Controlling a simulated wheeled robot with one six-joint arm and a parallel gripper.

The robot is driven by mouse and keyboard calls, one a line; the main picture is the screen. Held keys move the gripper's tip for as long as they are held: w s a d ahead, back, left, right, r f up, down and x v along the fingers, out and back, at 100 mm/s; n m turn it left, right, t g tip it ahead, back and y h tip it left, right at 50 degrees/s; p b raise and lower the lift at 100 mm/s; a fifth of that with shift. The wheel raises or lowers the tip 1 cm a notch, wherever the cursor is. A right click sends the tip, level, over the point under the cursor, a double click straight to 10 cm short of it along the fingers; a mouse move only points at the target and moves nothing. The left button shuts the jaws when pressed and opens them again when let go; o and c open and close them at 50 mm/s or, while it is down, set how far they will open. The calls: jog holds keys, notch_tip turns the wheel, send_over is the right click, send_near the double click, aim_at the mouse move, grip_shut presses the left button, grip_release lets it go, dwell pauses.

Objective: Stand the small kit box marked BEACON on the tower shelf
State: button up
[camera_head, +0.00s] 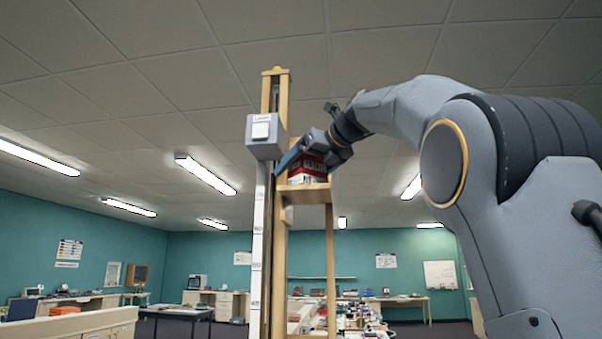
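A small red box (308,168) with white lettering and a pale lower band is at the wooden tower shelf (308,194), high on the tower. The lettering is too small to read surely. The box looks upright, with its base at the shelf's top; I cannot tell whether it rests there or hangs just above. My gripper (308,160) reaches in from the right. One blue-grey finger slants down past the box's upper left, and the gripper's dark body is at its right. Whether the fingers press on the box is not clear.
The tower's tall wooden post (280,240) carries a white scale strip (258,260) and a grey block (265,137) just left of the shelf. Crowded tables stand low behind the tower.

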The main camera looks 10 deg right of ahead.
jog(key=shift+r, duration=0.2)
jog(key=b+v, duration=0.2)
jog(key=v, duration=1)
jog(key=shift+b, duration=0.3)
jog(key=shift+a, duration=0.1)
